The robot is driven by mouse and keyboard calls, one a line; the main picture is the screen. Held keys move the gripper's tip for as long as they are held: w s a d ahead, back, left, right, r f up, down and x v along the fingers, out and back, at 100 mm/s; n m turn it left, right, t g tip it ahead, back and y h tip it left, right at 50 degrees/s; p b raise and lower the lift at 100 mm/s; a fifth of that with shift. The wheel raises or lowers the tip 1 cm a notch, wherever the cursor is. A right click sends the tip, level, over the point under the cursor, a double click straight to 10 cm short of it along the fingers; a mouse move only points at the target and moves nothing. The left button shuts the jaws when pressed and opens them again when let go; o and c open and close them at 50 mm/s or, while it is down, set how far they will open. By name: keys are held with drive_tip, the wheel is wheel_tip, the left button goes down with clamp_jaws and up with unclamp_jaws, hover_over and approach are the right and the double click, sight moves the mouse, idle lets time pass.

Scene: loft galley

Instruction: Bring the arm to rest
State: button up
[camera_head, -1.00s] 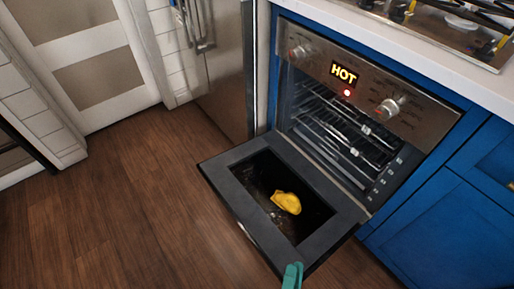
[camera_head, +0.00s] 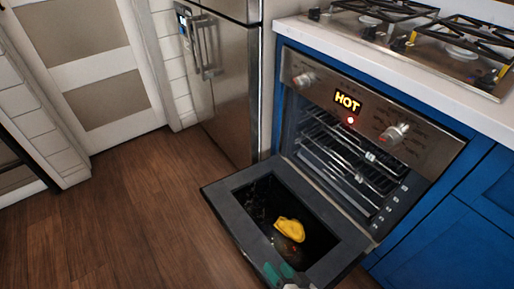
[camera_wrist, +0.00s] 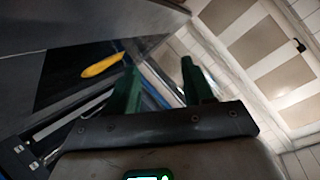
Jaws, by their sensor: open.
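My gripper (camera_head: 281,272) shows at the bottom edge of the head view, its green fingertips in front of the near edge of the open oven door (camera_head: 228,206). In the wrist view my gripper (camera_wrist: 160,75) has its two green fingers apart, with nothing between them. A yellow object (camera_head: 289,229), perhaps a mitt or cloth, lies on the dark inner panel of the door. It also shows in the wrist view (camera_wrist: 101,66), left of the fingers. Most of my arm is out of view.
The oven's control panel (camera_head: 370,112) reads HOT with a red light lit. Racks (camera_head: 345,155) show inside the oven. A gas hob (camera_head: 420,40) sits on the counter above. A steel fridge (camera_head: 225,85) stands to the left. The wooden floor (camera_head: 130,215) at left is clear.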

drive_tip(key=s+d+r+n+g+h, duration=0.1)
drive_tip(key=s+d+r+g+h, duration=0.3)
drive_tip(key=s+d, duration=0.65)
drive_tip(key=s+d+r+g+h, duration=0.2)
drive_tip(key=s+d+r+g, duration=0.3)
drive_tip(key=s+d, duration=0.5)
wheel_tip(320, 180, down, 19)
drive_tip(key=w+g+b, duration=0.1)
drive_tip(key=b, duration=1.7)
wheel_tip(320, 180, up, 38)
drive_tip(key=p, duration=3.8)
drive_tip(key=shift+d+r+p, duration=0.2)
drive_tip(key=shift+d+p, duration=0.1)
drive_tip(key=shift+p, duration=0.05)
